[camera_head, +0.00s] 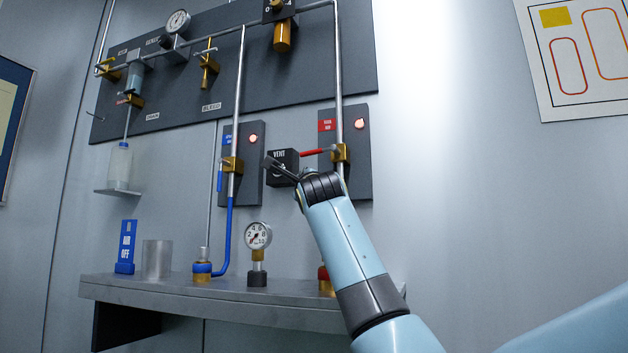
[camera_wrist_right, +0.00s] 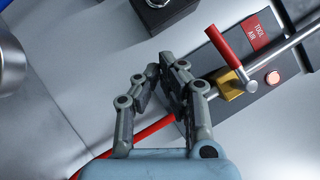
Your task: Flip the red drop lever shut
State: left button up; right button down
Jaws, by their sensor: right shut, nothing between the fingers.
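The red drop lever (camera_head: 314,152) stands out sideways to the left from a brass valve (camera_head: 340,153) on the right-hand pipe. In the right wrist view the lever (camera_wrist_right: 225,46) lies across the pipe, with its foot at the brass valve (camera_wrist_right: 229,84). My right gripper (camera_head: 270,162) is shut and empty, in front of the black vent box and left of the valve. In the wrist view its fingertips (camera_wrist_right: 162,68) are left of the lever, with a visible gap between. My left gripper is not in view.
The black vent box (camera_head: 290,157) sits close behind my right gripper. A red hose (camera_wrist_right: 150,131) passes behind the fingers.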

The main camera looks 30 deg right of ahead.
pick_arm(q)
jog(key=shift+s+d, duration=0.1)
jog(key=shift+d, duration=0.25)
pick_arm(e)
jog(key=s+a+f, duration=0.4)
jog(key=s+a, duration=0.1)
jog(key=shift+s+a+f, duration=0.2)
